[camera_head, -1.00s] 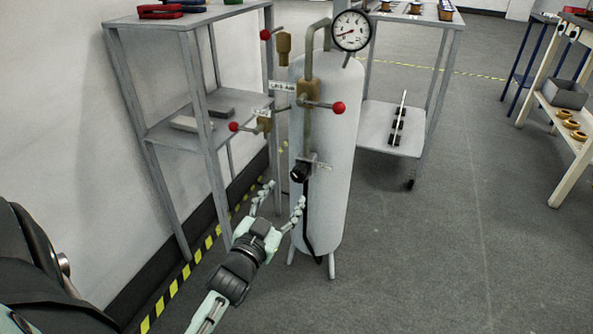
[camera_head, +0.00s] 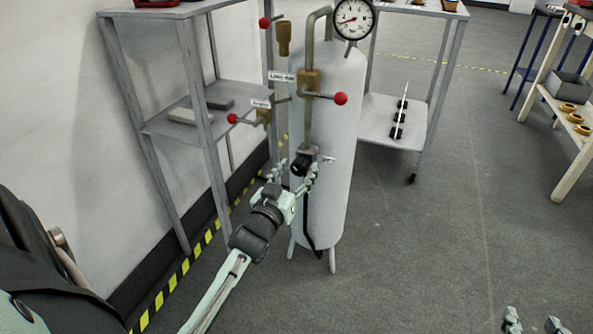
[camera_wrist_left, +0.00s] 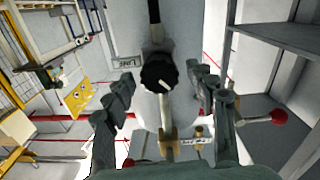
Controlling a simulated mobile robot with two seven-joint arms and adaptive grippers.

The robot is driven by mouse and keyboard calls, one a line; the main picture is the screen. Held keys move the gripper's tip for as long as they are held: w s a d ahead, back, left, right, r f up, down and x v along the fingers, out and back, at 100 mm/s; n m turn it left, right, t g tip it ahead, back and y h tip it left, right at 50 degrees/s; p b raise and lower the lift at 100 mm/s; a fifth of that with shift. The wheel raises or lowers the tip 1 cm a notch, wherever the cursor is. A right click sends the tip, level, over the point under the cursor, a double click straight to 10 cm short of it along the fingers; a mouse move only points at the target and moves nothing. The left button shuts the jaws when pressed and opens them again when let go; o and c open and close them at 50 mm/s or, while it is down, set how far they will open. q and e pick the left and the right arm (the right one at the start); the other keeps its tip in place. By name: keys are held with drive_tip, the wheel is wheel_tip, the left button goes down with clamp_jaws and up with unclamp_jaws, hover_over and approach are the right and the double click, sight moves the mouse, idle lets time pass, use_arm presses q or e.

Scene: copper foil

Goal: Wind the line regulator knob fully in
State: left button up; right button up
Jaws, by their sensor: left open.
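The line regulator knob (camera_head: 299,167) is a black round knob on the front of the pale upright cylinder (camera_head: 333,210). In the left wrist view the knob (camera_wrist_left: 159,72) is ribbed, with a white mark on its face. My left gripper (camera_head: 294,170) is open, with its fingers on either side of the knob. In the left wrist view, gaps show between both fingers and the knob, so I see no contact. My right gripper (camera_head: 532,318) shows only its fingertips at the bottom right edge; they are apart and empty.
A dial gauge (camera_head: 354,19) tops the pipe. Red-ended levers stick out nearby, one at the front (camera_head: 340,98) and one at the left (camera_head: 232,118). A grey shelf rack (camera_head: 165,140) stands close on the left.

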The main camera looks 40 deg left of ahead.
use_arm(q)
drive_tip(key=c, duration=1.1)
drive_tip(key=shift+r+m+p, duration=0.2)
drive_tip(key=shift+m+p, duration=0.9)
drive_tip(key=shift+m, duration=0.1)
drive_tip(key=shift+c, duration=0.2)
drive_tip(key=m+p, duration=0.2)
drive_tip(key=m, duration=0.1)
drive_tip(key=shift+m, duration=0.4)
drive_tip(key=shift+d+f, duration=0.1)
drive_tip(key=shift+m, duration=0.9)
use_arm(e)
drive_tip(key=s+d+f+m+g+h, duration=0.1)
drive_tip(key=s+d+f+g+h, duration=0.4)
drive_tip(key=s+d+f+g, duration=0.5)
drive_tip(key=s+d+f, duration=0.2)
drive_tip(key=s+d, duration=0.1)
drive_tip(key=shift+s+d+m, duration=0.15)
drive_tip(key=shift+d+m, duration=0.1)
drive_tip(key=shift+m, duration=0.15)
drive_tip(key=shift+f, duration=0.1)
